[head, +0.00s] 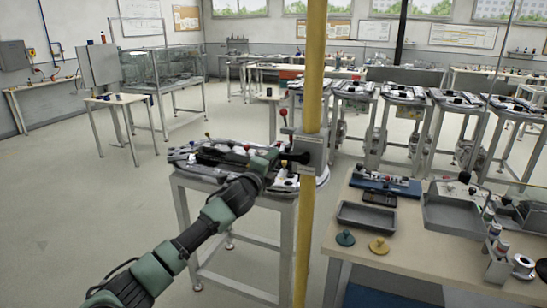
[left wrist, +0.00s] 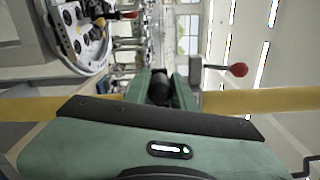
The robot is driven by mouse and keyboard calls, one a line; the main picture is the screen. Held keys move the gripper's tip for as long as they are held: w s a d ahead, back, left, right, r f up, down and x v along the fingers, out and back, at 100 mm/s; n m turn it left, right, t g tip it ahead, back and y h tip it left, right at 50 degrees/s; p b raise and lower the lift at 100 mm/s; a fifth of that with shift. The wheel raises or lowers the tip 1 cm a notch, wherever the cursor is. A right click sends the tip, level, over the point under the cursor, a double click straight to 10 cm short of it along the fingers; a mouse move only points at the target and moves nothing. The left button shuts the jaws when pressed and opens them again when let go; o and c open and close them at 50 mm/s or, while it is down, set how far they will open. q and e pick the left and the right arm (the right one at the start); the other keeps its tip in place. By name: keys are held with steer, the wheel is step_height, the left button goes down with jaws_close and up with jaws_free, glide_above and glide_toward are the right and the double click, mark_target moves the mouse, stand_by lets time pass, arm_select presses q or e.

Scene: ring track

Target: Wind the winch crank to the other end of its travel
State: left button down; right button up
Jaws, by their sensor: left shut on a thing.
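The winch (head: 312,150) is a grey box on the yellow post (head: 312,60). Its crank's black grip (head: 297,157) points left, towards my arm. My left gripper (head: 276,158) reaches in from the lower left and is shut on this grip. In the left wrist view the green fingers (left wrist: 160,90) sit on both sides of the dark round grip (left wrist: 160,84). A lever with a red knob (head: 284,112) stands upright by the winch; a red knob also shows in the left wrist view (left wrist: 238,70). The crank's arm is mostly hidden. My right gripper is not in view.
A ring-track stand (head: 190,183) with fixtures stands right behind my left gripper and forearm. A wooden bench (head: 400,235) with trays and a green and a yellow knobbed disc fills the right. Floor at the left is clear.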

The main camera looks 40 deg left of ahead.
arm_select(q)
steer(key=f+n, duration=0.2)
steer(key=shift+d+f+b, duration=0.2)
steer(key=shift+f+b, duration=0.15)
steer(key=shift+f, duration=0.05)
steer(key=shift+n, duration=0.3)
steer(key=c, duration=1.2)
jaws_free()
steer(key=shift+r, duration=0.15)
steer(key=shift+r, duration=0.1)
steer(key=shift+s, duration=0.1)
steer(key=b+v, duration=0.1)
steer(key=v, duration=0.6)
steer(key=shift+s+b, duration=0.3)
steer(key=shift+b, duration=0.1)
